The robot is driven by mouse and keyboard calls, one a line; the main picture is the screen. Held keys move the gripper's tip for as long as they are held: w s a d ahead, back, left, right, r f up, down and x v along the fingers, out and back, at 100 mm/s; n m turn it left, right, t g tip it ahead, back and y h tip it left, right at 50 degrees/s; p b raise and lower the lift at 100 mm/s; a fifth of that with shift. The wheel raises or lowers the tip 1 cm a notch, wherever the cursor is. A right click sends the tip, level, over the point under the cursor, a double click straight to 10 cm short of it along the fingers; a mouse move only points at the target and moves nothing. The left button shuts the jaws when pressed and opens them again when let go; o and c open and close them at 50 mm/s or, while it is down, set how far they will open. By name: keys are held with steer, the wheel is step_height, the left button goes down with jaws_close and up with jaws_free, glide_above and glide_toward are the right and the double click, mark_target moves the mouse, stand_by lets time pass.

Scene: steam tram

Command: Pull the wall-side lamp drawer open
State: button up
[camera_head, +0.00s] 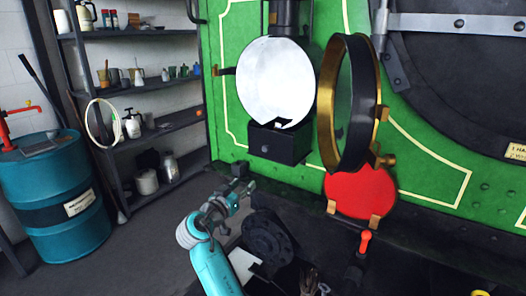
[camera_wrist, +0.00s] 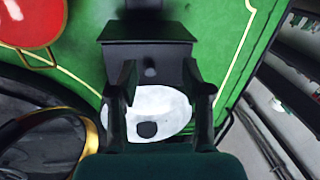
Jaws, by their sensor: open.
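The wall-side lamp (camera_head: 272,80) on the green front has a round white reflector, which also shows in the wrist view (camera_wrist: 172,105). Below the reflector is a black drawer (camera_head: 283,145) with a small grey knob (camera_head: 265,148). In the wrist view, which is upside down, the drawer (camera_wrist: 148,52) lies above the reflector. I cannot tell whether it stands out at all. My gripper (camera_head: 241,182) is open and empty, low and left of the drawer in the head view. In the wrist view its fingers (camera_wrist: 158,70) frame the drawer front without visibly gripping it.
A brass-rimmed round lamp door (camera_head: 374,75) hangs swung out right of the reflector. A red disc (camera_head: 360,193) sits below it. A dark ledge (camera_head: 310,212) runs below the green front. Shelves (camera_head: 150,87) and a teal drum (camera_head: 63,200) stand at left, with bare floor between.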

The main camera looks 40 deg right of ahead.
mark_target(264, 149)
step_height(264, 149, up, 8)
steer(key=d+m+g+h, duration=0.1)
steer(key=m+g, duration=0.1)
steer(key=m, duration=0.1)
steer(key=x, duration=1.1)
steer(key=shift+w, duration=0.35)
jaws_close()
